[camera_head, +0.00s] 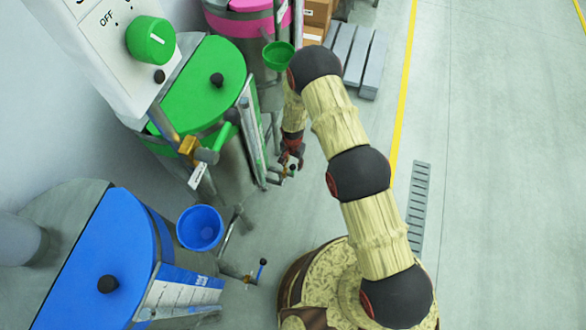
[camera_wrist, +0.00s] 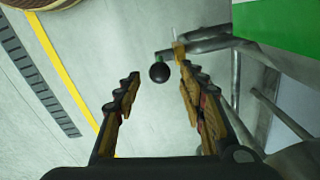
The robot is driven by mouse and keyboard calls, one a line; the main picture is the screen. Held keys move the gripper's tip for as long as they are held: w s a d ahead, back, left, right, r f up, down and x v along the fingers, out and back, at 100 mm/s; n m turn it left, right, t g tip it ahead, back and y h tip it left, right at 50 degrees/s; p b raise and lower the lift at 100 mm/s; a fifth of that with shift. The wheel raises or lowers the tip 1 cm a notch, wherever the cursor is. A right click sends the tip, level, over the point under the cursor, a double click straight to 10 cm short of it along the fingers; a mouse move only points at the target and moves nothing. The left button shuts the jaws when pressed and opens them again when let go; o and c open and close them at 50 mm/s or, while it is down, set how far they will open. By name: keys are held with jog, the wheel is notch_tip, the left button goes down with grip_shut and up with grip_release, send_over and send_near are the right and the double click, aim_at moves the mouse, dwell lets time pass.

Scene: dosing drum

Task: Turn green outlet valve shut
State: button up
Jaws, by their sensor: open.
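The green outlet valve shows in the wrist view as a black ball knob (camera_wrist: 159,73) on a short green stem, beside a brass body (camera_wrist: 180,52) on a grey pipe. In the head view the valve (camera_head: 285,171) is low beside the green drum (camera_head: 205,85), partly hidden by my gripper (camera_head: 293,158). In the wrist view my gripper (camera_wrist: 159,80) is open and empty. The knob appears between the two fingertips, nearer the right finger's tip at the top. I cannot tell whether it is between them or just beyond. No contact shows.
The green drum's frame and pipes (camera_wrist: 235,75) are close on the right in the wrist view. A blue drum (camera_head: 100,260) with its own valve (camera_head: 255,275) stands at lower left, a pink drum (camera_head: 245,25) behind. The floor on the right is clear.

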aim_at(293, 169)
notch_tip(293, 169, down, 6)
jog(key=shift+r+b, duration=0.1)
jog(key=shift+b, duration=0.65)
jog(key=shift+c, duration=1.2)
jog(key=c, duration=0.8)
grip_shut()
